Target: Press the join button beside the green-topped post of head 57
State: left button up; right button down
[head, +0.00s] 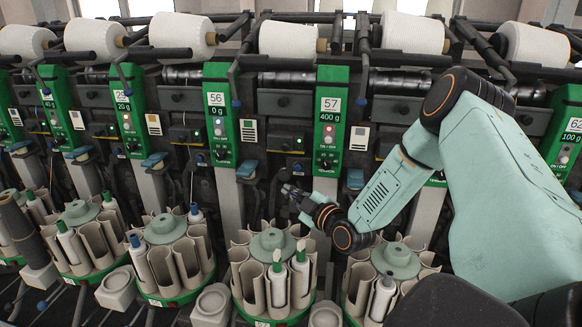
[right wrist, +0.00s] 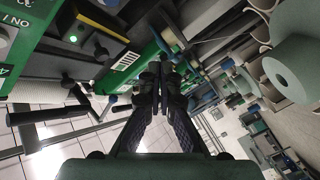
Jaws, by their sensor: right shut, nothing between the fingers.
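The green-topped post of head 57 (head: 330,110) stands right of centre in the head view, marked 57 and 400 g. A dark box with a small green light (head: 292,139) sits just left of it; I take this as the join button's place, but the button itself is too small to make out. My right gripper (head: 289,191) is shut and empty. It is below that box and left of the post's lower part, apparently apart from both. In the right wrist view its fingers (right wrist: 160,82) are together, and a yellow-edged box with a green light (right wrist: 92,30) shows at upper left.
Post 56 (head: 218,115) stands to the left. A round bobbin magazine (head: 270,245) with several bobbins is below my right gripper. White yarn cones (head: 290,40) line the top. My right arm covers the area right of head 57.

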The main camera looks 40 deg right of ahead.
aim_at(298, 168)
pick_arm(q)
jog(key=shift+d+f+b, duration=0.1)
jog(key=shift+f+b, duration=1.95)
pick_arm(e)
jog(key=w+d, duration=0.5)
jog(key=d, duration=0.2)
jog(key=shift+w, duration=0.2)
